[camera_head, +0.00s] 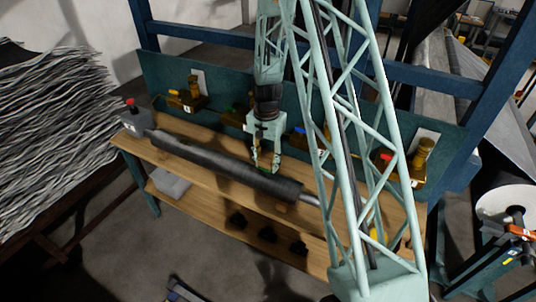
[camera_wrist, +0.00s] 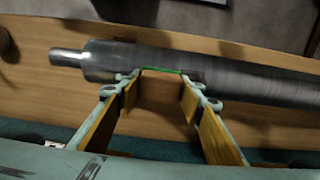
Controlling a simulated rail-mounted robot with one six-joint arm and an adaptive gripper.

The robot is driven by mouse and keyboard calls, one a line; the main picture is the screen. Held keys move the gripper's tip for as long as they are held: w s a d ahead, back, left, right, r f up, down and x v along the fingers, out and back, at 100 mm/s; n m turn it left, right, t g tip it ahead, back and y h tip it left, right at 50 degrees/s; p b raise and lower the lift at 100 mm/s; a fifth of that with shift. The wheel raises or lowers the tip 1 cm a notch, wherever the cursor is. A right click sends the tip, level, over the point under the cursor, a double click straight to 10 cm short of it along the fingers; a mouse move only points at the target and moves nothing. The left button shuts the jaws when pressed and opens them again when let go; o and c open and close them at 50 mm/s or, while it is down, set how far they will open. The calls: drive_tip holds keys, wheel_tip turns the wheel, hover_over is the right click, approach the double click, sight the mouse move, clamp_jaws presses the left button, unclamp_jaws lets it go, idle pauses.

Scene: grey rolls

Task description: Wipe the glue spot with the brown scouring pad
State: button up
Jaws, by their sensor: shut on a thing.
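My gripper (camera_head: 265,162) points down beside the dark grey roll, on its back-panel side. In the wrist view, my gripper (camera_wrist: 165,80) is shut on a brown block with a thin green far edge, which I take for the scouring pad (camera_wrist: 162,91). The pad's far edge overlaps the roll's edge in this view; I cannot tell whether they touch. The roll (camera_head: 215,163) lies along the wooden bench and also crosses the wrist view (camera_wrist: 255,83). I cannot make out a glue spot in either view.
The wooden bench (camera_head: 180,160) has a lower shelf with several small dark items (camera_head: 267,234). Brass-coloured fittings (camera_head: 185,98) stand along the blue back panel (camera_head: 225,95). A grey box with a red button (camera_head: 133,118) stands at the left end.

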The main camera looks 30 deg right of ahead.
sight(266, 159)
drive_tip(key=shift+r+p, duration=0.6)
drive_tip(key=shift+r, duration=1.7)
drive_tip(key=shift+w+f+b, duration=0.15)
drive_tip(key=shift+f+b, duration=0.1)
drive_tip(key=shift+b, duration=0.5)
